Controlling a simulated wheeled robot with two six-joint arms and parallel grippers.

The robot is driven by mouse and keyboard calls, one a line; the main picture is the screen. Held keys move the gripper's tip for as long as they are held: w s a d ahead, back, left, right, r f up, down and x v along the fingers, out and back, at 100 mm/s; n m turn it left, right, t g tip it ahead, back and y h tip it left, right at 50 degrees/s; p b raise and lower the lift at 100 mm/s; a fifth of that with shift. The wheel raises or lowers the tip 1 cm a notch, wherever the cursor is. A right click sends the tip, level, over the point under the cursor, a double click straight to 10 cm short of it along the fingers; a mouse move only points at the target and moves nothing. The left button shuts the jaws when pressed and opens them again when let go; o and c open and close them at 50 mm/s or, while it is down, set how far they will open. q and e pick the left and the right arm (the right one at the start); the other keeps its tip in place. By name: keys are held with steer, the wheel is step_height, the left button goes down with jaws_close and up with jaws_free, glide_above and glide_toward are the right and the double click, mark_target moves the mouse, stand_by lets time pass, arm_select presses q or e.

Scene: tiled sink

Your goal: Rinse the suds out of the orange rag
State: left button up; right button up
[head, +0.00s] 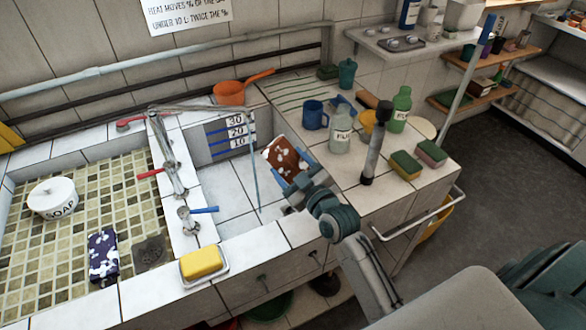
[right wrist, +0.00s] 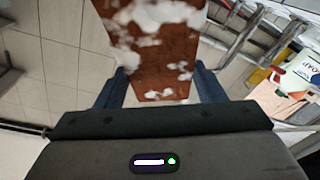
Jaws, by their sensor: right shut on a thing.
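The orange rag (head: 287,155), a brownish orange cloth with white suds patches, is held up over the right-hand basin (head: 226,182). My right gripper (head: 291,182) is shut on its lower end. In the right wrist view the sudsy rag (right wrist: 152,45) stands between the two blue fingers (right wrist: 160,90). The grey spout (head: 205,108) reaches over this basin, and a thin bluish stream (head: 255,165) falls from it. The rag appears just right of the stream, apart from it in the picture. My left gripper is not in view.
The left basin holds a soap pot (head: 52,198) and a dark patterned cloth (head: 103,256). A yellow block (head: 201,262) lies on the front ledge. Bottles (head: 341,128), a blue mug (head: 315,115), a dark upright cylinder (head: 375,142) and sponges (head: 405,166) crowd the right counter. An orange pan (head: 230,92) sits behind.

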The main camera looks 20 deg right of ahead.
steer(key=w, duration=0.1)
steer(key=w+a+b, duration=0.1)
steer(key=shift+w+f, duration=0.3)
steer(key=shift+f, duration=0.05)
steer(key=shift+w+a+f, duration=0.1)
steer(key=shift+w+a, duration=0.1)
steer(key=shift+w, duration=0.5)
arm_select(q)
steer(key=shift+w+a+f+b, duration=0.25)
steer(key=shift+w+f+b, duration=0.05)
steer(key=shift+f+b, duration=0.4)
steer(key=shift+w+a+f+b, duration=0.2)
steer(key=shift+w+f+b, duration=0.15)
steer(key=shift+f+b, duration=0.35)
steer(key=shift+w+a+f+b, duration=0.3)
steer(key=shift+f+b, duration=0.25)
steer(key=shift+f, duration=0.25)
arm_select(e)
steer(key=w+a+f, duration=0.1)
steer(key=w+a, duration=0.2)
steer(key=w, duration=0.5)
steer(key=shift+w+f, duration=0.25)
steer(key=shift+f, duration=0.1)
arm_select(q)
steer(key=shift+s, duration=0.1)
arm_select(e)
steer(key=shift+d, duration=0.1)
